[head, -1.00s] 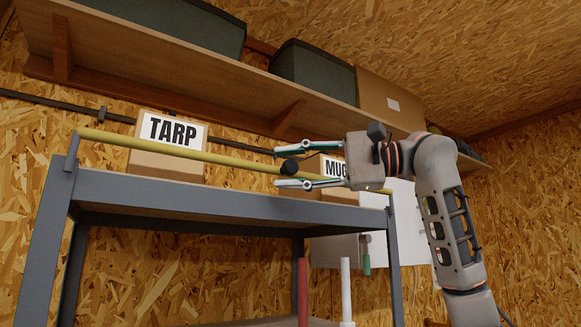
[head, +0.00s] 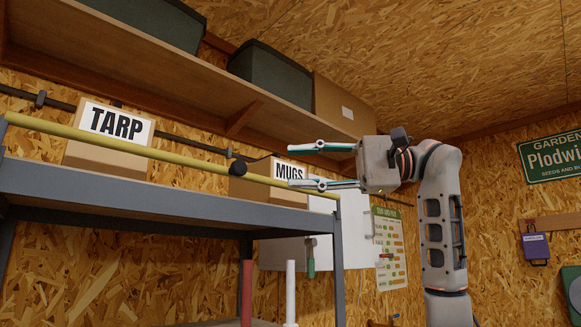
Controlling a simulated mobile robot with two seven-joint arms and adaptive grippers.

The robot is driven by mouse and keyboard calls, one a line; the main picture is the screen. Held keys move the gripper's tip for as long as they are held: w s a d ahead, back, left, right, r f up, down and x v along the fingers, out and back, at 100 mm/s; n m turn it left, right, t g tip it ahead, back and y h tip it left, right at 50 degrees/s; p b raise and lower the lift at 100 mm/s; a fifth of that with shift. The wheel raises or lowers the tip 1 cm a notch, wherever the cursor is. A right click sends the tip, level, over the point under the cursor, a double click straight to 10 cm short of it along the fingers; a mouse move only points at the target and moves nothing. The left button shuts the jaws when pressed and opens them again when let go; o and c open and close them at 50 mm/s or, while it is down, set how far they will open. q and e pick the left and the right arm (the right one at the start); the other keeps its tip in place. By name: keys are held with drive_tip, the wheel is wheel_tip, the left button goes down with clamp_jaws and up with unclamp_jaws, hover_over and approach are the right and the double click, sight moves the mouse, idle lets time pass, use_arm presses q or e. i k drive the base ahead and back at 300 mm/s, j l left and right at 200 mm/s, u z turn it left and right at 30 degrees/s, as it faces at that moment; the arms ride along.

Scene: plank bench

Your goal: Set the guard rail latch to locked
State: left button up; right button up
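The yellow guard rail (head: 150,155) runs along the top of the grey metal shelf unit. A round black knob (head: 237,168), which looks like its latch, sits on the rail towards its right part. I cannot tell from it whether the latch is locked. My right gripper (head: 293,166) is open and empty, its two long fingers pointing left, one above the other. The fingertips are to the right of the knob in the picture, apart from it, with the lower finger in front of the rail's right part. My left gripper is out of view.
Behind the rail, a TARP box (head: 92,157) and a MUGS box (head: 262,188) stand on the shelf unit (head: 180,208). A wooden wall shelf (head: 170,85) with dark bins (head: 270,75) hangs above. A red post (head: 247,290) and a white post (head: 291,290) rise below.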

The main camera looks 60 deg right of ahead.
sight(311, 262)
drive_tip(key=k, duration=1)
